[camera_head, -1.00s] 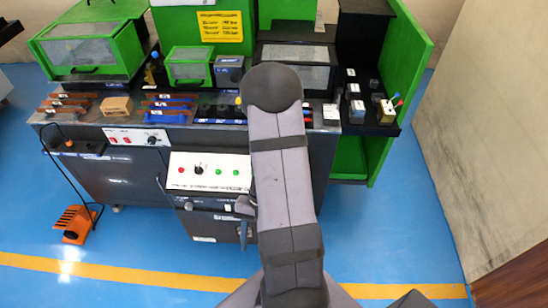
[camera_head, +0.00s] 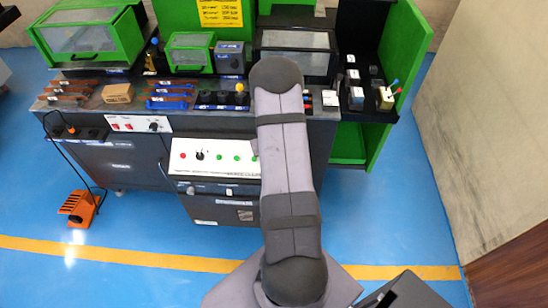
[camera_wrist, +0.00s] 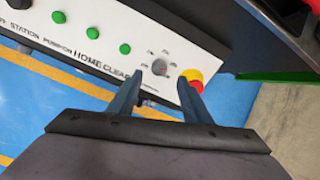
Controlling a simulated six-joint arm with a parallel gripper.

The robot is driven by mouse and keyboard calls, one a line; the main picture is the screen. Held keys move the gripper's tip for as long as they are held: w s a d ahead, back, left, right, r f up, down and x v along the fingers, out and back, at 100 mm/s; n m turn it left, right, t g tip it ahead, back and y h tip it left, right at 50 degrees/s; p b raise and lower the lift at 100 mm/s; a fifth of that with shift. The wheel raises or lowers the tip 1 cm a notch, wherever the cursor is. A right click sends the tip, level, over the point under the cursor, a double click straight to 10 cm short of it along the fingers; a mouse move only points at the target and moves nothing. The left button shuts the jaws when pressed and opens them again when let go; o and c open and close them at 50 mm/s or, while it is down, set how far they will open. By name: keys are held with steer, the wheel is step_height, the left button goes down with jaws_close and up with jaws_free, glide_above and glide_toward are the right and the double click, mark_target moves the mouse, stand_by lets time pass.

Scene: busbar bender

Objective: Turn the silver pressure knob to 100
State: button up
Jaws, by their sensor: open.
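The silver pressure knob (camera_wrist: 160,66) is a small round grey knob with a printed scale around it on the white control panel (camera_wrist: 95,42). My gripper (camera_wrist: 159,80) is open in the wrist view, its two dark fingers apart and pointing toward the panel. The knob appears between and just beyond the fingertips, with nothing held. I cannot tell how far the fingers are from the panel or which number the knob points to. In the head view my arm hides the knob and gripper; the left part of the panel (camera_head: 215,171) shows.
A red and yellow button (camera_wrist: 194,80) sits right beside the knob, partly behind the right finger. Several green buttons (camera_wrist: 89,32) line the panel to the left. An orange foot pedal (camera_head: 80,207) lies on the open blue floor.

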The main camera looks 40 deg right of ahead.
steer(key=shift+f, duration=0.1)
steer(key=shift+x, duration=3.6)
steer(key=shift+c, duration=0.7)
steer(key=c, duration=0.9)
